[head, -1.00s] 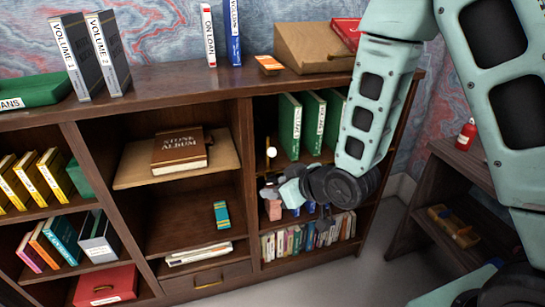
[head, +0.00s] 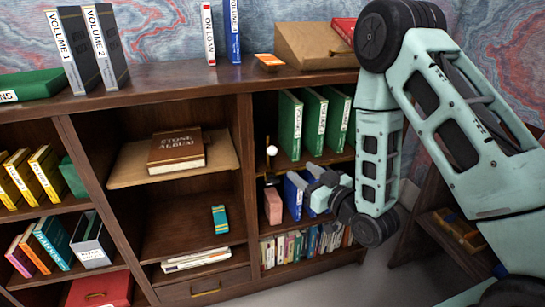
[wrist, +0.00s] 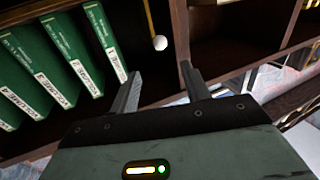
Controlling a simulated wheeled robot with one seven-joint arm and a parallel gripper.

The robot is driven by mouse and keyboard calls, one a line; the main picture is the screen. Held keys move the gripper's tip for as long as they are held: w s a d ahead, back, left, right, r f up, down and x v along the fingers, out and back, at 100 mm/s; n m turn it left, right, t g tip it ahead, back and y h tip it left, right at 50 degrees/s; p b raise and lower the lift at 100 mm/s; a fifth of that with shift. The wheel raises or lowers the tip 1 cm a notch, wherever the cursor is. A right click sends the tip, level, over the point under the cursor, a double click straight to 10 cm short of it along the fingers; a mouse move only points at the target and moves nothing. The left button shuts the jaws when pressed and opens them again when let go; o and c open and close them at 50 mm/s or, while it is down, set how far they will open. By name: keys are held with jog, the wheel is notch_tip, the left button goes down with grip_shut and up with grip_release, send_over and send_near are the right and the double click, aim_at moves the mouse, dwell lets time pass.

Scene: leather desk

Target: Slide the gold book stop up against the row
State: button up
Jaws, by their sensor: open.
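The gold book stop (head: 268,148) is a thin gold upright with a white ball, at the left end of the upper right shelf bay in the head view. The wrist view shows its gold rod and white ball (wrist: 160,43). The row of green books (head: 312,122) stands to its right, with a gap between; the row also shows in the wrist view (wrist: 65,75). My gripper (head: 312,172) is open and empty, below and in front of the green books. In the wrist view, the white ball appears just beyond the open fingertips (wrist: 160,72). The stop's base is hard to make out.
A wooden divider (head: 246,180) stands left of the stop. Below are a pink block (head: 272,205), blue books (head: 293,195) partly hidden by my gripper, and a row of small books (head: 300,243). A stone album (head: 176,150) lies in the middle bay.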

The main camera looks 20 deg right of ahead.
aim_at(275, 152)
jog(key=b, duration=0.2)
jog(key=w+b, duration=0.1)
jog(key=b, duration=0.1)
jog(key=w+b, duration=0.1)
jog(key=b, duration=0.1)
jog(key=shift+a+f+b, duration=0.3)
jog(key=shift+a+f, duration=0.05)
jog(key=shift+w+a+b, duration=0.1)
jog(key=shift+b, duration=1)
jog(key=x, duration=0.4)
jog(key=p+x, duration=0.1)
jog(key=x, duration=0.6)
jog(key=shift+w+a+r, duration=0.1)
jog(key=shift+w+r, duration=0.2)
jog(key=shift+r, duration=0.05)
